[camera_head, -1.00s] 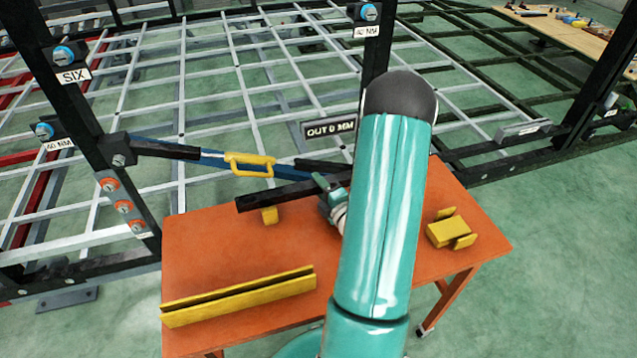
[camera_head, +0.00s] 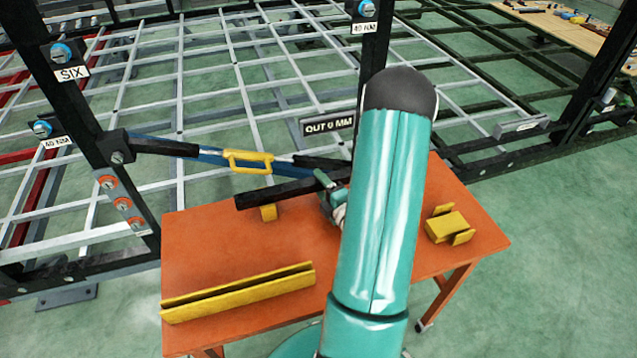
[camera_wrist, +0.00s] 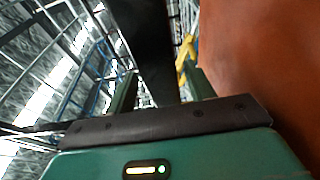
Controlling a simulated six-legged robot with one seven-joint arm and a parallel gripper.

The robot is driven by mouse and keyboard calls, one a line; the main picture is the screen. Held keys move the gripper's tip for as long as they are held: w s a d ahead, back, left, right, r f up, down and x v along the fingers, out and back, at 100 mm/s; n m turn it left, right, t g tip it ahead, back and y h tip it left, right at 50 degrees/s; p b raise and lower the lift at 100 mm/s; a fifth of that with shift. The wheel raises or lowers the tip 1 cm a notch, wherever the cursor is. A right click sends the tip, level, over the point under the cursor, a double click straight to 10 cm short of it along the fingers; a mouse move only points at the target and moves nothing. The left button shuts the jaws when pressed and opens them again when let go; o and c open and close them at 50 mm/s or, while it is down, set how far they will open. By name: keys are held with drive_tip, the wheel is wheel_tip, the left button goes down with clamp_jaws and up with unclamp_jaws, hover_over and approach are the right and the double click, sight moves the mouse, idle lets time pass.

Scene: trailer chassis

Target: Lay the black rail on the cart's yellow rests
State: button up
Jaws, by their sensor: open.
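The black rail (camera_head: 280,193) lies slantwise over the back of the orange cart (camera_head: 215,255). My gripper (camera_head: 330,195) is at the rail, partly hidden by my arm. In the wrist view its open fingers (camera_wrist: 160,92) stand on either side of a dark shape that looks like the rail (camera_wrist: 148,50). A yellow piece (camera_wrist: 186,55) shows beyond the right finger.
A long yellow channel (camera_head: 240,293) lies at the cart's front left. A yellow block with side plates (camera_head: 447,227) sits at its right. A black post (camera_head: 368,90) and a blue bar with a yellow handle (camera_head: 248,162) stand close behind. The cart's middle left is clear.

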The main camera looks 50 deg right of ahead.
sight(322, 187)
drive_tip(key=v, duration=0.6)
